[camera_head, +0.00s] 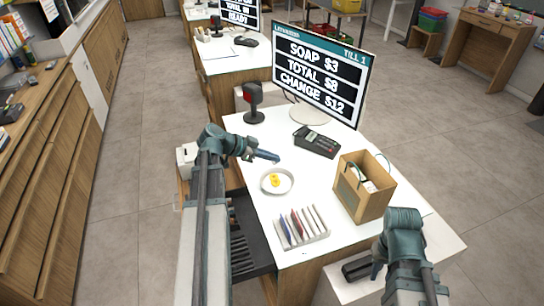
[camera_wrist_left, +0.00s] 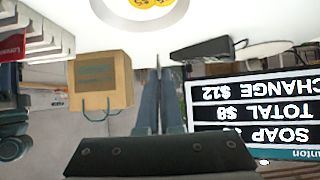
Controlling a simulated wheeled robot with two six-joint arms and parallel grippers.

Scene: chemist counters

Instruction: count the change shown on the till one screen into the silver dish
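The till one screen (camera_head: 320,72) reads SOAP $3, TOTAL $8, CHANGE $12. The silver dish (camera_head: 289,187) stands on the white counter, and yellow coins (camera_head: 275,180) lie in it. The left wrist view is upside down; there the coins (camera_wrist_left: 150,2), marked with a 5, show in the dish (camera_wrist_left: 120,14) at the top edge. My left gripper (camera_head: 273,157) is just behind the dish, above the counter. Its fingers (camera_wrist_left: 159,75) look shut, with nothing seen between them. My right gripper (camera_head: 360,268) is low at the front right; its fingers are unclear.
A dark open drawer (camera_head: 244,238) with slots is left of the counter. A rack of upright cards (camera_head: 302,228), a paper bag (camera_head: 362,188), a card terminal (camera_head: 316,142) and a scanner stand (camera_head: 253,100) occupy the counter. Bare counter lies between the dish and the bag.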

